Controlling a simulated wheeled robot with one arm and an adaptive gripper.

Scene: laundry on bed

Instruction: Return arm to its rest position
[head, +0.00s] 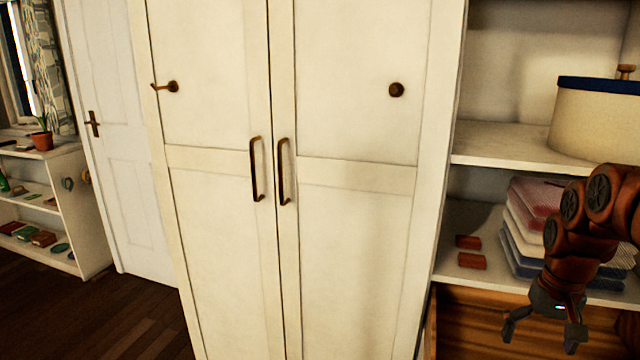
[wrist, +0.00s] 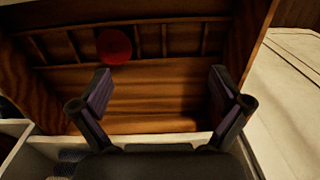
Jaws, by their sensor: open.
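My gripper (head: 543,338) hangs at the lower right of the head view, fingers pointing down, in front of the shelf unit. In the wrist view its two fingers (wrist: 160,95) are spread wide apart with nothing between them. Beyond the fingers is a wooden piece with slats (wrist: 150,85), and a round red thing (wrist: 114,46) lies in or on it. My arm comes in from the right edge in the head view and covers part of the shelf.
A white wardrobe (head: 350,250) with shut doors fills the middle. On the shelf (head: 490,143) stands a round box (head: 595,120); below are folded clothes (head: 525,215) and two small red blocks (head: 470,260). A low bookcase (head: 75,200) and a door (head: 115,130) are left. Floor shows lower left.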

